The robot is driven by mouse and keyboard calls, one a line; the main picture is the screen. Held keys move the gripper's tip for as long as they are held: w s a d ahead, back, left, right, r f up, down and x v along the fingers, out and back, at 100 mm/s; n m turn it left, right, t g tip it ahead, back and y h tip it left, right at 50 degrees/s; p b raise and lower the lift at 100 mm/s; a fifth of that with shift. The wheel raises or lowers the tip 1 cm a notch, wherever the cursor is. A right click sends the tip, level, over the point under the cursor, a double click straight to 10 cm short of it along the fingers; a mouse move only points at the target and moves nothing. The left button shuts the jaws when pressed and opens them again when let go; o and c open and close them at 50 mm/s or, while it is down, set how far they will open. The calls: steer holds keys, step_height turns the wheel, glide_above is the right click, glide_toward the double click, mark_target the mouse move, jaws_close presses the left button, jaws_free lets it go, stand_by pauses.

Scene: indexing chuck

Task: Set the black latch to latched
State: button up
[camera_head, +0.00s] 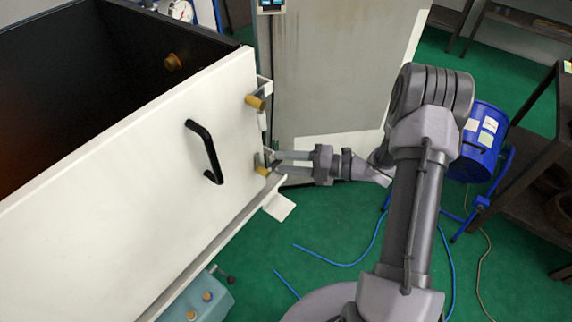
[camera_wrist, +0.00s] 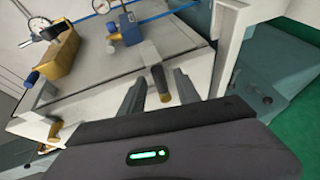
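My gripper (camera_head: 275,163) is at the right edge of the white door panel (camera_head: 130,165), at the lower of two latch-like fittings with gold knobs. The lower gold knob (camera_head: 262,171) is partly hidden by the fingers in the head view. The upper gold knob (camera_head: 255,102) stands clear of the gripper. A black bar handle (camera_head: 205,151) is on the panel. I cannot tell for sure which part is the black latch, or its setting.
A grey cabinet (camera_head: 340,75) stands behind the gripper. A small white plate (camera_head: 279,207) juts out below the lower fitting. A blue drum (camera_head: 478,140) and a dark bench (camera_head: 535,160) are at right. Blue hoses lie on the green floor.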

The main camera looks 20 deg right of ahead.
steer(key=shift+w+a, duration=0.1)
jaws_close()
stand_by(1.4)
